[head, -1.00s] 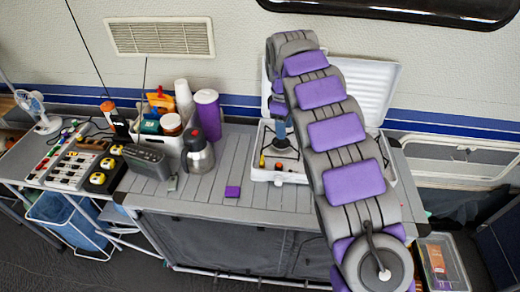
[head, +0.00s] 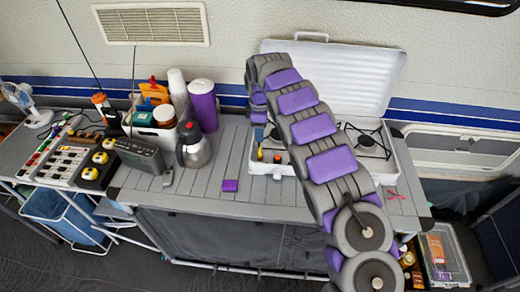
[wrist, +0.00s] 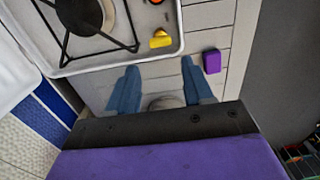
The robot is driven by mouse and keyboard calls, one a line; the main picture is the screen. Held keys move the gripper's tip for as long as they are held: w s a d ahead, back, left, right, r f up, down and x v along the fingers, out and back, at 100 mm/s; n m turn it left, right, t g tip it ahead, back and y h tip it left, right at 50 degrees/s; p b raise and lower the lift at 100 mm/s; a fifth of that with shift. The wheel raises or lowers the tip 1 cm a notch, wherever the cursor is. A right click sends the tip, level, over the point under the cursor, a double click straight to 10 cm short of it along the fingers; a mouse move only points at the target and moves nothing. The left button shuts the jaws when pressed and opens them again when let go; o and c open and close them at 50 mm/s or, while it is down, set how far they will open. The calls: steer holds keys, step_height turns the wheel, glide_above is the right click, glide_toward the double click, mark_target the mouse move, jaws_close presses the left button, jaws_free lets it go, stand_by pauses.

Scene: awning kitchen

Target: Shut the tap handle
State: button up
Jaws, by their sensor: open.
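The tap handle seems to be the small yellow piece (wrist: 160,39) at the front edge of the white camping stove (wrist: 172,50). In the wrist view it lies just beyond my fingertips, not between them. In the head view the yellow piece (head: 260,154) is at the stove's front left corner. My gripper (wrist: 159,65) has its two blue fingers spread wide, with nothing held. In the head view my gripper (head: 258,125) is partly hidden by my arm, above the stove's left side. I cannot tell its height over the handle.
A red-orange knob (head: 277,157) sits beside the handle. A purple block (head: 230,185) lies on the grey slatted counter (head: 205,190). A steel jug (head: 193,145) and purple tumbler (head: 203,105) stand left of the stove. The raised stove lid (head: 345,75) is behind.

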mark_target(260, 150)
step_height(260, 150, down, 10)
steer(key=shift+r+b, duration=0.2)
steer(key=shift+b, duration=0.65)
steer(key=shift+c, duration=0.5)
steer(key=c, duration=0.7)
